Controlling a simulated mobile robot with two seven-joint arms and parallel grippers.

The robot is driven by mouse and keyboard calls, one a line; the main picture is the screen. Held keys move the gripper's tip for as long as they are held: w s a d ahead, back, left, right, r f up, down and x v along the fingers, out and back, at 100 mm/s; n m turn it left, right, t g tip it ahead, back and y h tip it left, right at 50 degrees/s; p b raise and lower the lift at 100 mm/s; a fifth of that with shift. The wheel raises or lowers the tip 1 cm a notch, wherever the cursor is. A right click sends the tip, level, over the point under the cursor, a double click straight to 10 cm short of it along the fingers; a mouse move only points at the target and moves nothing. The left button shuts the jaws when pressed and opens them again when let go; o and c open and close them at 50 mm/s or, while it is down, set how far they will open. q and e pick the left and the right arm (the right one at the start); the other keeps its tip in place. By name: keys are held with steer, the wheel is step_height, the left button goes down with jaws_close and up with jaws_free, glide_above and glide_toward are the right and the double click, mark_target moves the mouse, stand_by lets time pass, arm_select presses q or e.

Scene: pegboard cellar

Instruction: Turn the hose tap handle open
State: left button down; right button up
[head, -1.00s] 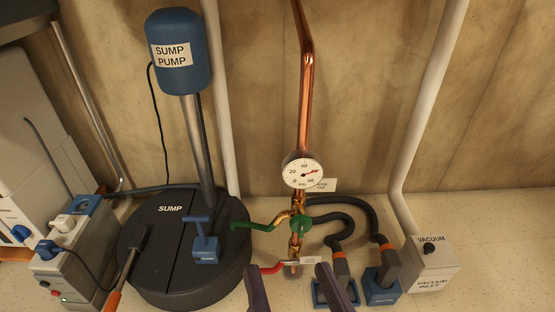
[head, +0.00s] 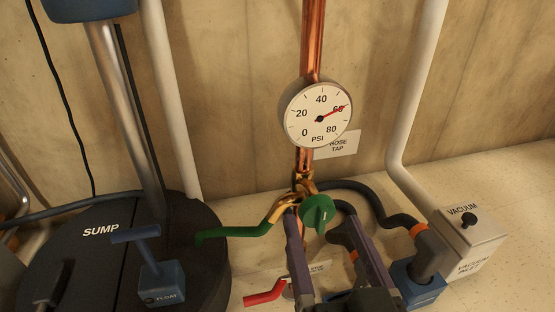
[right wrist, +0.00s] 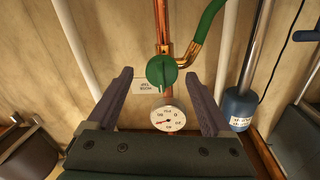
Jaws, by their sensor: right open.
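The hose tap's green handle (head: 317,212) is a knob with a raised grip on the front of the brass tap body (head: 303,187), below the pressure gauge. It also shows in the right wrist view (right wrist: 161,71). A green bent piece (head: 238,232) runs left from the brass spout. My right gripper (head: 321,217) is open, its two purple-grey fingers on either side of the handle in the picture. In the right wrist view its fingertips (right wrist: 158,75) stand apart, with visible gaps on both sides of the handle. I cannot tell how far their depth overlaps it. My left gripper is not in view.
The gauge (head: 318,114) sits on the copper pipe (head: 312,40) just above the handle. A red lever (head: 266,294) lies low beside my gripper. The sump lid (head: 70,260) with a blue float handle (head: 135,234) is left; dark hoses and the vacuum box (head: 468,240) are right.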

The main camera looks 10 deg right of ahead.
mark_target(322, 225)
steer(key=w+b, duration=0.1)
steer(key=w, duration=0.2)
steer(key=shift+w, duration=0.15)
